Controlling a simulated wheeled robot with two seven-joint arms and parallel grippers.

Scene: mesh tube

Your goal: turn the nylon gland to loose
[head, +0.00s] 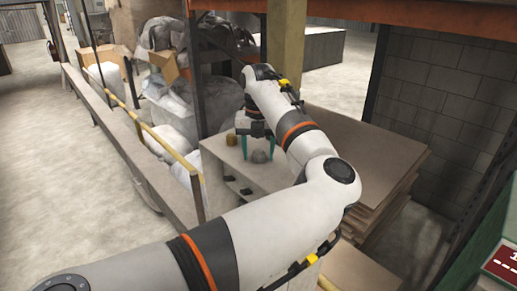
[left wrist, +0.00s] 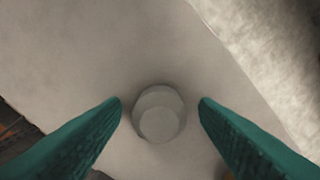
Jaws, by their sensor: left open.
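The nylon gland, a grey rounded knob (head: 259,156), stands on the top of a pale grey box (head: 224,151). In the left wrist view the gland (left wrist: 159,114) shows as a round, faceted cap seen from above. My left gripper (head: 258,151) points down at it, with its teal fingers open. In the left wrist view the gripper (left wrist: 160,99) has one finger on each side of the gland, with a gap on both sides. The gland's lower part is hidden from above. My right gripper is not in view.
A brass-coloured fitting (head: 231,139) stands on the box near the gland, to its left. Dark fittings (head: 229,178) stick out from the box's front side. Stacked boards (head: 366,150) lie to the right. A yellow rail (head: 160,142) and wrapped bags are at the left.

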